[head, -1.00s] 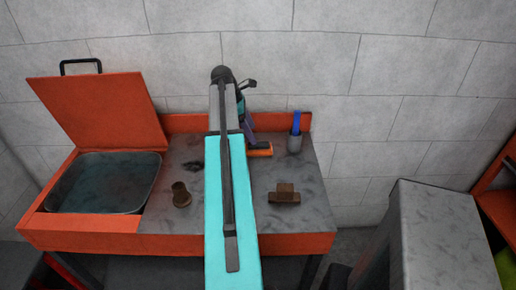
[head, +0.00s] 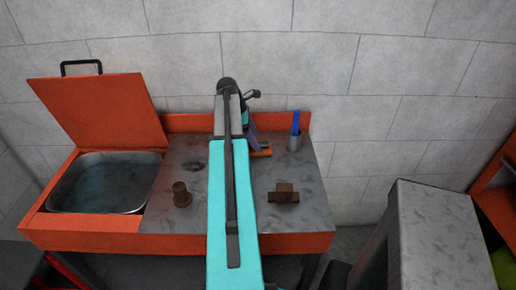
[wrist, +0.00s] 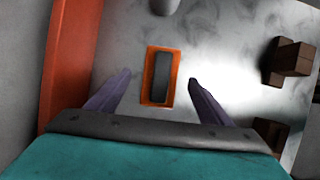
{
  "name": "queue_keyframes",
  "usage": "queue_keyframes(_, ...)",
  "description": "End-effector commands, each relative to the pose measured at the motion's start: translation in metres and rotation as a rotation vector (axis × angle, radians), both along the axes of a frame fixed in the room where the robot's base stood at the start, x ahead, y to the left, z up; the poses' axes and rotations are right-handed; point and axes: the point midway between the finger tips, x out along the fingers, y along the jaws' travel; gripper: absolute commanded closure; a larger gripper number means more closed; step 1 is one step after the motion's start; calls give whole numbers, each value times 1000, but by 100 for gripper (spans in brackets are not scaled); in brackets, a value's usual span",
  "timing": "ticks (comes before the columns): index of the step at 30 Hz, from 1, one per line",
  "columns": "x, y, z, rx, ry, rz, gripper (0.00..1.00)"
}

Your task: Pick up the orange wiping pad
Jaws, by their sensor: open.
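The orange wiping pad (wrist: 149,78) lies on the grey bench top in the wrist view, with a dark grey block along its middle. In the head view a part of the pad (head: 263,151) shows beside my gripper; the rest is hidden behind my gripper and arm. My gripper (wrist: 158,80) is open, its two purple fingers apart with the pad between and just beyond their tips. In the head view my gripper (head: 252,150) is over the back of the bench, largely behind my arm. I cannot tell its exact height above the pad.
A basin (head: 105,182) with a raised orange lid (head: 100,112) is at left. Brown metal parts stand on the bench (head: 225,215), one at left (head: 182,195) and one at right (head: 284,193). A grey cup (head: 294,142) holding a blue item stands near the back edge.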

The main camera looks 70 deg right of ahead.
Motion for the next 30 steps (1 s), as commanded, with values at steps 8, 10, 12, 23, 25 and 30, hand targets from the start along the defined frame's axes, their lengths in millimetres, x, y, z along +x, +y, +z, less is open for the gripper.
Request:
queue_keyframes(8, -9, -2, -22, 2, 1, -1, 27)
queue_keyframes(10, -11, -3, -28, 1, 1, 1, 27)
queue_keyframes(12, -12, -3, -32, 1, 0, 0, 27)
queue_keyframes(23, -13, -4, -36, 0, 0, 1, 27)
queue_keyframes(25, -13, -4, -36, 0, 0, 1, 27)
queue_keyframes(30, -13, -4, -36, 0, 0, 1, 27)
